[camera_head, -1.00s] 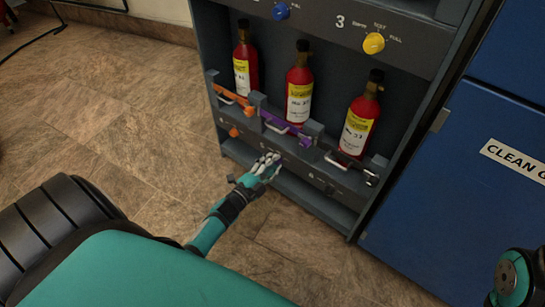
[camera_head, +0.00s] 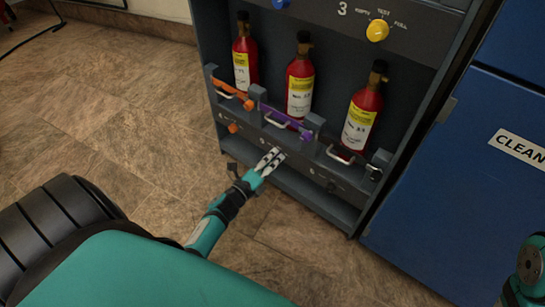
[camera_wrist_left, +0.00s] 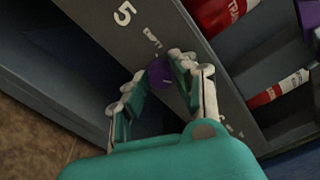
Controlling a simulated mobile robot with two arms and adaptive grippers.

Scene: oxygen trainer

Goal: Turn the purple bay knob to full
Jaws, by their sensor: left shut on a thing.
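The purple bay knob (camera_wrist_left: 159,74) sits on the grey panel strip beside the number 5 in the left wrist view. My left gripper (camera_wrist_left: 156,70) has its two fingers on either side of the knob and is shut on it. In the head view my left gripper (camera_head: 271,158) is at the lower front panel of the rack, below the purple latch bar (camera_head: 285,116). It hides the knob there. The panel lettering by the knob is partly covered by the fingers. My right gripper is out of view.
The rack holds red bottles (camera_head: 299,80) in bays. An orange knob (camera_head: 233,128) is left on the same lower panel, and a yellow knob (camera_head: 377,31) is above. A blue cabinet (camera_head: 455,200) stands at the right. The tiled floor (camera_head: 110,130) at left is clear.

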